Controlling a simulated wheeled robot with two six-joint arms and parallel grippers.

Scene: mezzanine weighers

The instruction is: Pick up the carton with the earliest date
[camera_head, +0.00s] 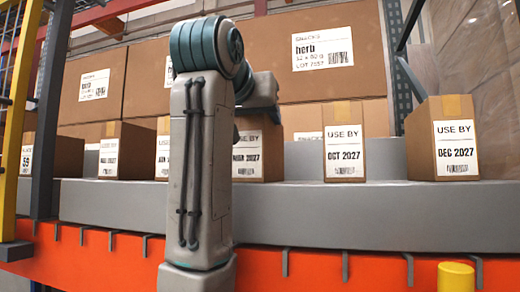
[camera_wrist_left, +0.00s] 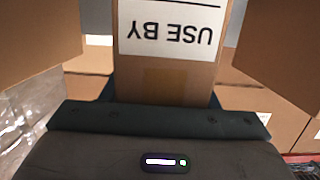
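Cartons with "USE BY" labels stand in a row on a grey ledge. One carton (camera_head: 344,150) reads OCT 2027 and one at the right (camera_head: 455,150) reads DEC 2027. Another (camera_head: 262,150), partly behind my left arm, seems to read MAR 2027. One left of the arm (camera_head: 163,155) is mostly covered, its date unclear. A carton further left (camera_head: 109,150) has an unreadable date. My left gripper is hidden behind its arm in the head view. In the left wrist view, the gripper (camera_wrist_left: 160,98) has an upside-down "USE BY" carton (camera_wrist_left: 170,75) between its fingers; I cannot tell whether they press on it.
Large brown boxes (camera_head: 325,85) stand behind the row. The grey ledge (camera_head: 380,215) sits above an orange beam (camera_head: 320,268). Yellow and dark posts stand at the left, and a yellow post (camera_head: 456,277) at the lower right. Other boxes flank the carton in the wrist view.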

